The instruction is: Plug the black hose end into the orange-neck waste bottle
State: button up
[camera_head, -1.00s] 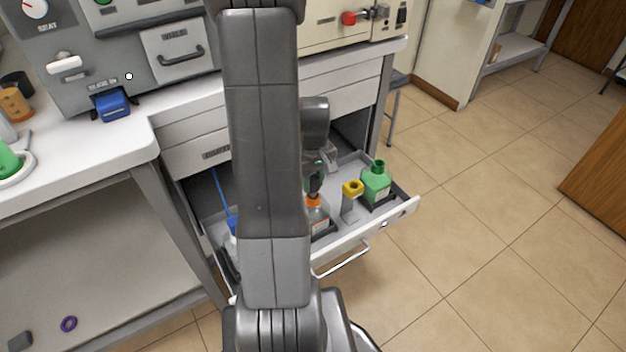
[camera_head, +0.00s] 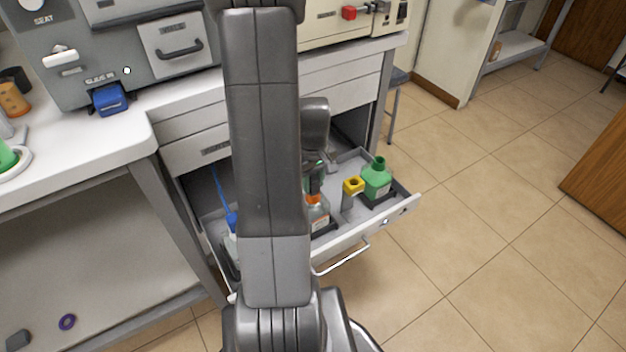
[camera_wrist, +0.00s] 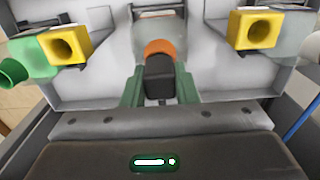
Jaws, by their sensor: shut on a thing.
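The waste bottle (camera_head: 320,217) with its orange neck (camera_head: 313,199) stands upright in the open drawer, partly hidden behind my arm. The neck also shows in the wrist view (camera_wrist: 159,47), at the upper middle. My gripper (camera_wrist: 159,88) is shut on the black hose end (camera_wrist: 159,73), which sits between its two green fingers. The hose end overlaps the near side of the orange neck in the wrist view. In the head view my gripper (camera_head: 315,180) is right above the neck. I cannot tell whether the hose end is inside the neck or only at its mouth.
In the drawer (camera_head: 350,237), a yellow-topped holder (camera_head: 352,188) and a green bottle (camera_head: 377,180) stand right of the waste bottle. A blue-topped bottle (camera_head: 232,224) stands left, partly hidden by my arm. The floor right of the drawer is clear.

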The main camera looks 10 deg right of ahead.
jog(key=shift+f, duration=0.2)
jog(key=o, duration=1)
notch_tip(320, 180, up, 14)
jog(key=p, duration=0.3)
jog(key=shift+f, duration=0.1)
